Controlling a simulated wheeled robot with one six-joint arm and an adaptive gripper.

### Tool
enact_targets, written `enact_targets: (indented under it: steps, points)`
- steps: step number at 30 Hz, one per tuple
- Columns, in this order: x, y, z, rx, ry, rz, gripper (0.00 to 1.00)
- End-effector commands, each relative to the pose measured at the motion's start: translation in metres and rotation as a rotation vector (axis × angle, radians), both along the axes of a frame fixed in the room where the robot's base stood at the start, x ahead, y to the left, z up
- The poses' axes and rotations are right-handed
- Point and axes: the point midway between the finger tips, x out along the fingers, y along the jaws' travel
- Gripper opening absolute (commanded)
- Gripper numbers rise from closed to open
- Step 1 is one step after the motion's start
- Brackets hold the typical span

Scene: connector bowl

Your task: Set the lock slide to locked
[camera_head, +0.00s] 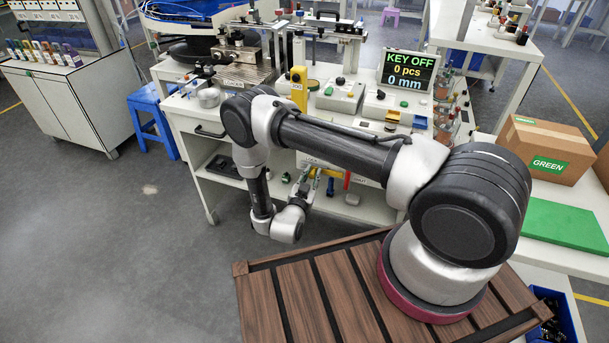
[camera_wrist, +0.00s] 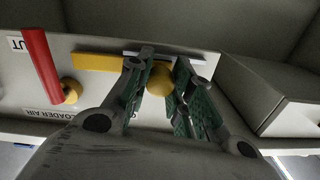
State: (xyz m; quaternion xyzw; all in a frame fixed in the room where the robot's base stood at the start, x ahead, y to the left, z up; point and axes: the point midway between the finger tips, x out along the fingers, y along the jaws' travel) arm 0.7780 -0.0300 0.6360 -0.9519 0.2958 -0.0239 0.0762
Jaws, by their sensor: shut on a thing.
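In the wrist view my gripper (camera_wrist: 160,76) is shut on a round yellow knob (camera_wrist: 160,82), which sits between its two fingers. The knob appears to belong to the lock slide. A flat yellow strip (camera_wrist: 98,62) runs out to the left behind the left finger, and a thin pale strip (camera_wrist: 158,54) shows behind the fingertips. The fingers hide the rest of the slide, so I cannot read its position.
A red lever (camera_wrist: 42,65) with a brass ball stands left of my gripper, above a LOADER AIR label (camera_wrist: 57,112). A grey box-like block (camera_wrist: 275,95) is close on the right. Above, the bench (camera_head: 205,130) carries a screen (camera_head: 408,70) reading KEY OFF, 0 pcs, 0 mm.

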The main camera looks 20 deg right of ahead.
Motion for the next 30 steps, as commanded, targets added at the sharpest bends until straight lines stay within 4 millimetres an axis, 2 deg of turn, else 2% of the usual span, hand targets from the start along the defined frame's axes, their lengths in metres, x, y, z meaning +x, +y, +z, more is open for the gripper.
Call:
enact_targets:
  steps: [6,7,11,22,26,30]
  points:
    - [-0.003,-0.003,-0.001,-0.003,0.004,-0.009,0.0]
    - [-0.003,-0.004,-0.001,-0.003,0.004,-0.009,0.24]
    - [-0.003,-0.003,-0.001,-0.003,0.004,-0.009,0.46]
    - [-0.005,0.0,-0.001,-0.003,0.003,-0.005,0.46]
    - [-0.019,0.011,-0.001,-0.003,0.004,-0.002,0.46]
    - [-0.045,0.03,-0.001,-0.004,0.004,-0.001,0.46]
